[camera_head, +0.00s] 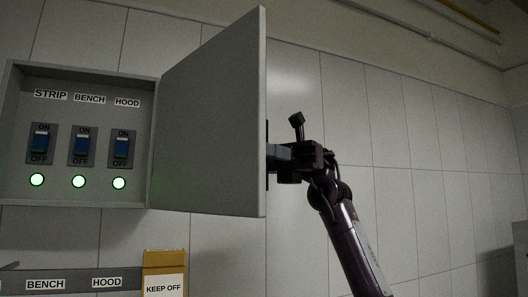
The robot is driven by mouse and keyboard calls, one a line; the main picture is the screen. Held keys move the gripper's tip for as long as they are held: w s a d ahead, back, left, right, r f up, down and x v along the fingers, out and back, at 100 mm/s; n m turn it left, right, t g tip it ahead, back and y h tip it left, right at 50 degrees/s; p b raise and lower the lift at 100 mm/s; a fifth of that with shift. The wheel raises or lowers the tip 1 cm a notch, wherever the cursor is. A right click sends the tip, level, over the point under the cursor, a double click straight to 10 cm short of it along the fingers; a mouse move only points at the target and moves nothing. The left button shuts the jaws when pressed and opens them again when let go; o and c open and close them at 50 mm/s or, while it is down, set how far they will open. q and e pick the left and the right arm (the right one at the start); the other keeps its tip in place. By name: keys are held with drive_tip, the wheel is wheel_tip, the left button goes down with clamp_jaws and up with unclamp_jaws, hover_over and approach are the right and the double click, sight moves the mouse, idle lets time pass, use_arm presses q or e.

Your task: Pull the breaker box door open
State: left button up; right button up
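The breaker box (99,191) is on the wall at the left and stands open. Its grey door (209,125) is swung out to the right, hinged on the box's right side, with its free edge toward me. My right gripper (277,153) is at the door's free edge, on its outer side. Its fingertips are partly hidden behind the door, so I cannot tell whether they are shut on a handle. Inside the box are three blue switches (81,146) labelled STRIP, BENCH and HOOD, each above a lit green lamp (78,181). My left gripper is not in view.
Below the box is a grey strip with BENCH and HOOD labels (107,282). A yellow piece with a KEEP OFF label (164,285) stands beside it. A grey object (520,258) is at the far right edge.

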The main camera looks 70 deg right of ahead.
drive_tip(key=o, duration=0.4)
drive_tip(key=shift+r, duration=0.1)
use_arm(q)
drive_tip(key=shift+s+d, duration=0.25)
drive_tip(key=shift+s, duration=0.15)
